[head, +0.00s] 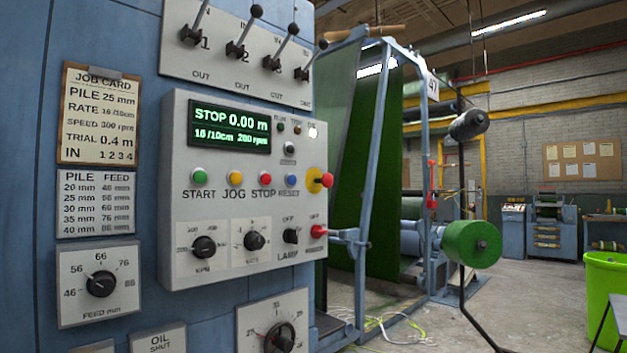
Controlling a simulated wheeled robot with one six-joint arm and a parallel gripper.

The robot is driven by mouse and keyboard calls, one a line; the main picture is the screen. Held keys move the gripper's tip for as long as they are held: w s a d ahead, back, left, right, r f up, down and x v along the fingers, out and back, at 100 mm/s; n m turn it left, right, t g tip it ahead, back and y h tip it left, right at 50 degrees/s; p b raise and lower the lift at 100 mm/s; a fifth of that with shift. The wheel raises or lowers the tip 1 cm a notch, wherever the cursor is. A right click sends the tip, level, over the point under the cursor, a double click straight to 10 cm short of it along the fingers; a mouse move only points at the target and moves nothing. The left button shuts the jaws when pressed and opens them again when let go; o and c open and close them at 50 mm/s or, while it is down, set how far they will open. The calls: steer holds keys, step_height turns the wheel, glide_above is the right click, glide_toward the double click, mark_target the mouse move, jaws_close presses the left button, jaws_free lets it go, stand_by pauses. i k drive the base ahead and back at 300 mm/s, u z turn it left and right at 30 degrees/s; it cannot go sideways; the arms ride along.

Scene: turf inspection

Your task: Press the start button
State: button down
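The green START button (199,177) is at the left end of a button row on the grey control panel (180,230). To its right are the yellow JOG button (235,177), the red STOP button (265,179) and the blue RESET button (291,181). The display (229,127) above reads STOP, 0.00 m, 16/10cm and what looks like 200 rpm. A small white lamp (312,131) at the panel's top right is lit. A red knob on a yellow base (320,180) sits at the panel's right edge. My gripper is not in view.
Several levers (236,48) stand above the panel; knobs (204,247) sit below the buttons. A job card (100,113) at left lists rate 16/10cm and speed 300 rpm. A blue frame (390,150) with green turf, a green roll (472,243) and floor cables are to the right.

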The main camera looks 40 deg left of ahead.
mark_target(200, 178)
steer(key=z, duration=1.65)
steer(key=k, duration=1.6)
steer(key=u, duration=1.7)
